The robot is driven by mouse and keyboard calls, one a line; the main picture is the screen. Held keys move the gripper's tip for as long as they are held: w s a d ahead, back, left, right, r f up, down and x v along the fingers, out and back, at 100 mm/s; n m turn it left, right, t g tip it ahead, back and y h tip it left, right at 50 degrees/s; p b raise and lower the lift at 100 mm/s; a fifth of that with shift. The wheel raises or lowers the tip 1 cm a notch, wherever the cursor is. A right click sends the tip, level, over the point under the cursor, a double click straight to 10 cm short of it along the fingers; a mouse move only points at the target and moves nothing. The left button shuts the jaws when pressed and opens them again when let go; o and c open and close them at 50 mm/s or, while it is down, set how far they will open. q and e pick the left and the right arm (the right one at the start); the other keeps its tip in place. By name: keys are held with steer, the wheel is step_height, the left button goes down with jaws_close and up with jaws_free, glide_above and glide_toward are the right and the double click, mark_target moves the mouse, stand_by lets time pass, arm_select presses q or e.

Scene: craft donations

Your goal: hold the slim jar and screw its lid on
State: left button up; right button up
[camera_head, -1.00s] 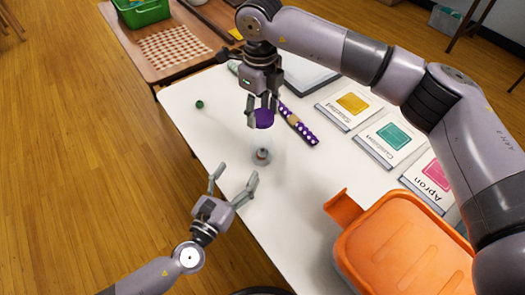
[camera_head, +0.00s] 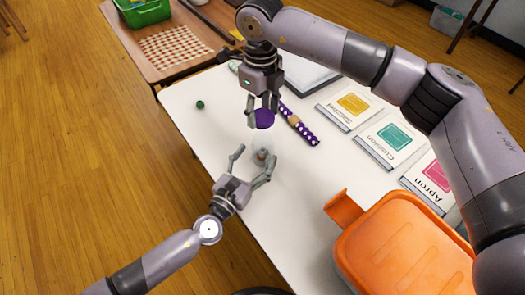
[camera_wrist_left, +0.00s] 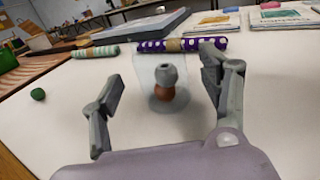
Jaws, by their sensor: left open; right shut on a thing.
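The slim jar (camera_head: 261,158) is clear and stands upright on the white table, with a grey piece and a brown ball showing inside it. In the left wrist view the jar (camera_wrist_left: 151,72) is between my left fingers. My left gripper (camera_head: 255,158) is open, a finger on either side of the jar; I cannot tell whether either touches it. My right gripper (camera_head: 263,110) points down and is shut on the purple lid (camera_head: 264,119), which it holds above and beyond the jar. The jar's mouth shows no lid on it.
A dotted purple roll (camera_head: 299,125) lies beyond the jar, and a small green ball (camera_head: 200,104) lies to the left. Labelled cards, including the Apron card (camera_head: 433,178), lie at right. An orange bin (camera_head: 405,245) is at the front right.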

mark_target(267, 142)
arm_select(q)
steer(key=shift+x, duration=2.4)
steer(key=shift+c, duration=0.3)
jaws_close()
